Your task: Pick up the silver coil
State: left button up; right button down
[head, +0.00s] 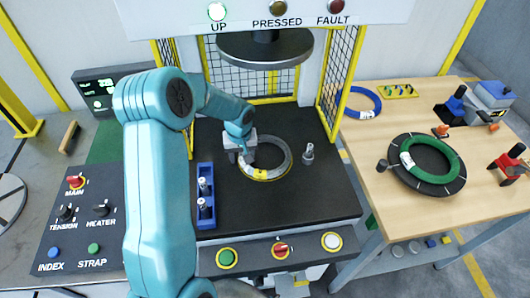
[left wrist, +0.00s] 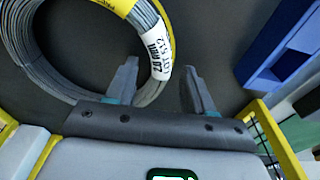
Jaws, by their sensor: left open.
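The silver coil (head: 286,158) lies flat on the dark press bed (head: 310,190), with a yellow band and a white label on it. My left gripper (head: 241,155) is at the coil's left side, pointing down. In the left wrist view the coil (left wrist: 32,65) fills the upper left, and its labelled stretch lies between the tips of my open left gripper (left wrist: 160,82). I cannot tell whether the fingers touch the coil. My right gripper is not in view.
A round press plate (head: 264,48) hangs above the bed, with yellow-framed mesh guards at the sides. A blue rack (head: 205,215) stands left of the coil and a small grey post (head: 308,153) right of it. A wooden table (head: 380,140) holds a green coil (head: 428,170) and blue coil (head: 372,92).

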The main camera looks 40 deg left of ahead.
pick_arm(q)
jog(key=shift+a+f, duration=0.1)
jog(key=shift+f, duration=0.1)
jog(key=shift+c, duration=0.4)
grip_shut()
jog(key=shift+w+r, duration=0.1)
jog(key=shift+r, duration=0.05)
